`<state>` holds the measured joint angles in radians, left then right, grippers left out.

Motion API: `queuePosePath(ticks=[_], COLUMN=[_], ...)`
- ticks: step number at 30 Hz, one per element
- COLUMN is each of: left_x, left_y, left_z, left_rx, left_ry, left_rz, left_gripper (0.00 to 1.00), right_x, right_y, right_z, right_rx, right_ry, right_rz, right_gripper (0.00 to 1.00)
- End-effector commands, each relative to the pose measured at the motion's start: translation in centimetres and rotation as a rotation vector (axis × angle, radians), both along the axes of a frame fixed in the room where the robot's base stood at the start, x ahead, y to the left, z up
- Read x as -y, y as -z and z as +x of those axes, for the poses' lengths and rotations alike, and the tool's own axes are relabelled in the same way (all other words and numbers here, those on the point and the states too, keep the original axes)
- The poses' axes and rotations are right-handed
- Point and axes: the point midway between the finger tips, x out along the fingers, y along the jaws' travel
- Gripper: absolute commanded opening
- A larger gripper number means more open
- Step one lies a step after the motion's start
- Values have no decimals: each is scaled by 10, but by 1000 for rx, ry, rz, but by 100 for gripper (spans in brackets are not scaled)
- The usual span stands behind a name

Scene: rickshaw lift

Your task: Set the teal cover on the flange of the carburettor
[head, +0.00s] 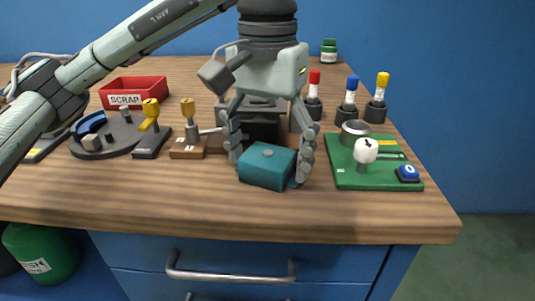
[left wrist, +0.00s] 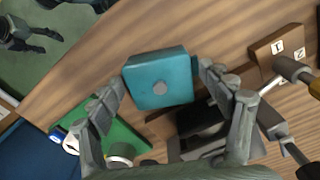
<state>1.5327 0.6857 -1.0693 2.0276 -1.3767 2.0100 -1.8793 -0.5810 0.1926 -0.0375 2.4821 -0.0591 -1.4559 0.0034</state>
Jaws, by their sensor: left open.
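The teal cover (head: 267,165) is a square block with a small round grey knob on top, at the middle front of the bench. It also shows in the left wrist view (left wrist: 172,66). My left gripper (head: 270,166) is open and points down, its fingers on either side of the cover. In the left wrist view the fingers (left wrist: 158,82) lie very close to the cover's sides; contact is unclear. A dark block (head: 262,125) stands right behind the gripper, mostly hidden; I cannot tell whether it is the carburettor, and no flange shows clearly. A dark gripper (left wrist: 35,40), apparently my right one, is far off.
A green board (head: 350,178) with a metal ring and white knob lies at right. Red, blue and yellow-capped bottles stand behind it. A red scrap bin (head: 134,92), a dark round tray (head: 98,148) and yellow-topped tools are at left. The front strip is clear.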

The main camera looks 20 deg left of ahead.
Motion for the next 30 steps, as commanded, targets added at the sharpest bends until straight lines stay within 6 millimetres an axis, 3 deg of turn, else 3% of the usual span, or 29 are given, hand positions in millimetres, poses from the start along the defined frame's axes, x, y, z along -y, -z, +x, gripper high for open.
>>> queuePosePath(ticks=[5,8,13,21,30], left_x=[0,0,0,0,0], left_y=[-2,-5,-45,-101,-124], left_z=[0,0,1,0,0], left_rx=[0,0,7,3,0], left_ry=[0,0,-2,-1,0], left_rz=[0,0,0,1,0], left_gripper=[78,78,78,78,78], right_x=[0,8,19,18,18], right_y=[-1,0,10,39,56], right_z=[-1,-13,-27,-15,-11], right_rx=[-7,-61,-140,-150,-155], right_ry=[2,26,52,42,39], right_rz=[0,-15,-33,-18,-12], right_gripper=[63,63,63,63,63])
